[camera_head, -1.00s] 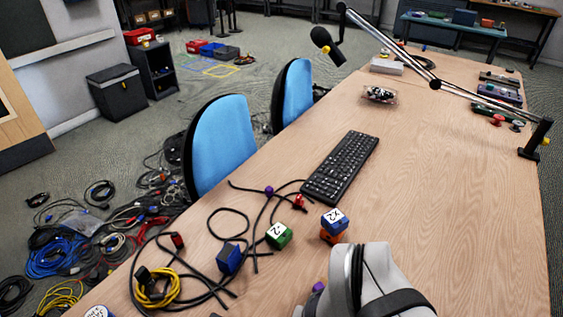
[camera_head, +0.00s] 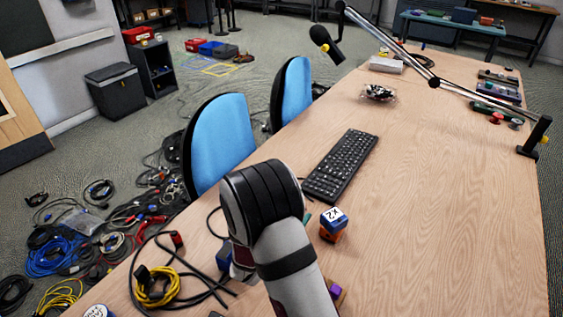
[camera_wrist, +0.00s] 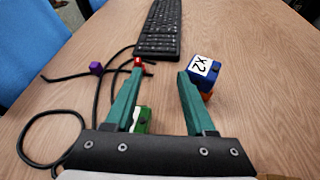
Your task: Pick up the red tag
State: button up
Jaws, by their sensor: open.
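The red tag (camera_wrist: 138,62) shows in the wrist view as a small red piece on a black cable, just below the keyboard's near end. In the head view my arm hides it. My gripper (camera_wrist: 160,76) is open, its two teal fingers apart with bare wood between their tips. The left fingertip overlaps the lower part of the red tag in the picture; whether they touch I cannot tell. The gripper's fingers are mostly hidden behind my arm in the head view.
A blue block marked X2 (camera_wrist: 204,70) sits on an orange one, right of my right finger. A green block (camera_wrist: 142,118) is partly behind the left finger. A purple tag (camera_wrist: 96,68) lies on the cables at left. The keyboard (camera_head: 341,166) lies beyond; the table right of it is clear.

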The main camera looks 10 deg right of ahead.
jog(key=w+a+f+n, duration=0.1)
jog(key=w+a+f+n+y, duration=0.1)
jog(key=f, duration=0.1)
jog(key=shift+w+f+t, duration=0.15)
jog(key=shift+t, duration=0.15)
jog(key=x, duration=0.8)
jog(key=shift+w, duration=0.25)
jog(key=x, duration=0.6)
jog(key=shift+w+a, duration=0.15)
jog(key=shift+a, duration=0.15)
grip_shut()
